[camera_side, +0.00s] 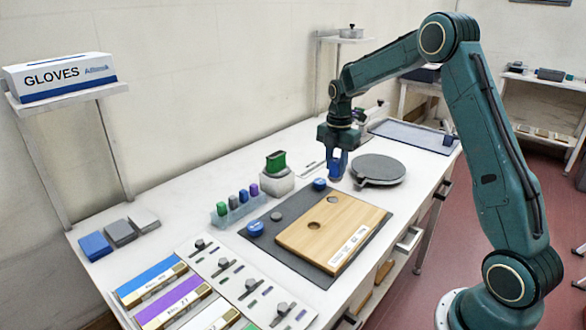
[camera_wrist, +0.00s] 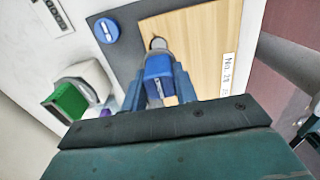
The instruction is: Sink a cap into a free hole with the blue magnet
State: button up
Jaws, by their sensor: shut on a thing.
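My gripper (camera_side: 338,158) is shut on the blue magnet (camera_wrist: 158,78), whose grey end points down in the wrist view. In the side view the magnet (camera_side: 337,168) hangs just behind the board's far end. The wooden board (camera_side: 335,228) lies on a dark mat, with two dark holes showing, a nearer hole (camera_side: 314,225) and a farther hole (camera_side: 332,198). One blue cap (camera_side: 255,228) lies left of the board and another blue cap (camera_side: 320,184) lies by its far end. I cannot tell whether anything hangs from the magnet's tip.
A green block (camera_side: 276,161) stands on a pale base (camera_side: 277,184) left of my gripper. A rack (camera_side: 238,213) of small coloured pieces is nearer. A round grey plate (camera_side: 378,169) lies right of the magnet. A panel with knobs (camera_side: 250,283) fills the front.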

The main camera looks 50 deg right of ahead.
dwell(0.4)
jog(key=w+a, duration=0.4)
jog(key=a, duration=0.4)
jog(key=w+a, duration=0.4)
jog(key=a, duration=0.3)
jog(key=shift+w+a+f, duration=0.25)
jog(key=shift+a, duration=0.1)
jog(key=shift+f, duration=0.25)
send_over(276, 215)
jog(key=shift+f, duration=2.85)
jog(key=shift+f, duration=0.5)
jog(key=shift+r, duration=2.55)
